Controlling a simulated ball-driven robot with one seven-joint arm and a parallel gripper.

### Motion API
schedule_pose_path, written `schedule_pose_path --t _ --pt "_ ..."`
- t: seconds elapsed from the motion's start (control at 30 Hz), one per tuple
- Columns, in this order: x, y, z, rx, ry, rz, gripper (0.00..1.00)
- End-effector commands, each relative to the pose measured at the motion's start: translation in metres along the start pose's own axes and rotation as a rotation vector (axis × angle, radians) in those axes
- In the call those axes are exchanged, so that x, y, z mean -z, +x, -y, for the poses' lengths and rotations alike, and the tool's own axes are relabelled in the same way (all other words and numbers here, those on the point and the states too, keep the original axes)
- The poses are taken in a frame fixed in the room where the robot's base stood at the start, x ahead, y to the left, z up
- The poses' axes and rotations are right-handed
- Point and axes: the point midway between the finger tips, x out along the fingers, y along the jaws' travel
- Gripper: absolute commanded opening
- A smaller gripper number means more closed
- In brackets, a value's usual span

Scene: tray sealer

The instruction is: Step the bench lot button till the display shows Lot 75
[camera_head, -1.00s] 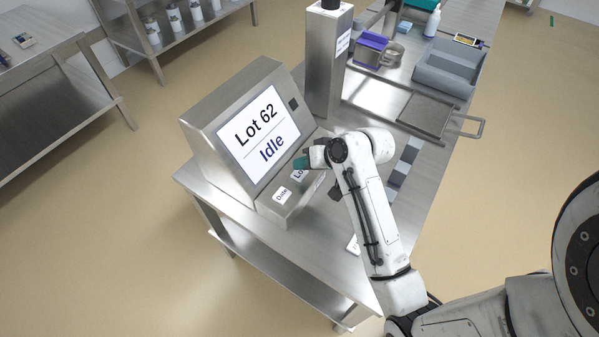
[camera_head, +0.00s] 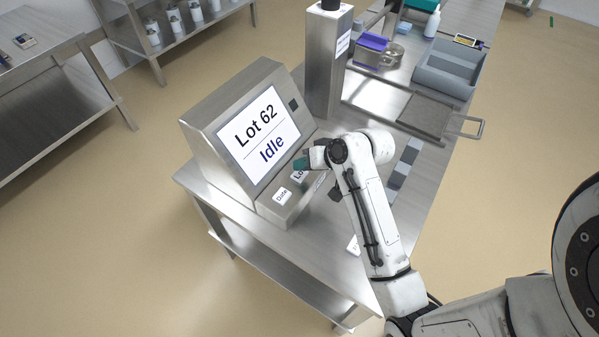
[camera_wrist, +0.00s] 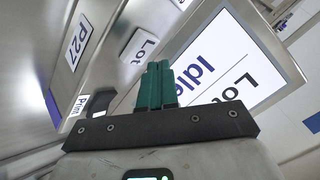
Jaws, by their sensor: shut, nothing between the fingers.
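The display (camera_head: 258,134) on the steel console reads "Lot 62" above "Idle". It also shows, tilted, in the wrist view (camera_wrist: 225,62). I cannot tell whether the fingertips touch the button.
A print label (camera_wrist: 78,105) and a "P27" label (camera_wrist: 77,43) show in the wrist view. A steel column (camera_head: 326,65) stands behind the console. A tray frame (camera_head: 425,115) and grey bin (camera_head: 449,70) are farther back.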

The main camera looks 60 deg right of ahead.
Motion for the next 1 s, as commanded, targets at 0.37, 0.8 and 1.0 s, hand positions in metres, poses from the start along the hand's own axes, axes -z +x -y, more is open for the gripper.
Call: schedule_pose_path --t 0.37,0.8,1.0 --pt "0.0000 0.0000 0.0000 0.000 0.000 0.000 0.00" --pt "-0.0023 0.0026 -0.0017 0.000 0.000 0.002 0.00" --pt "-0.0044 0.0058 -0.0042 0.000 -0.001 0.000 0.00"
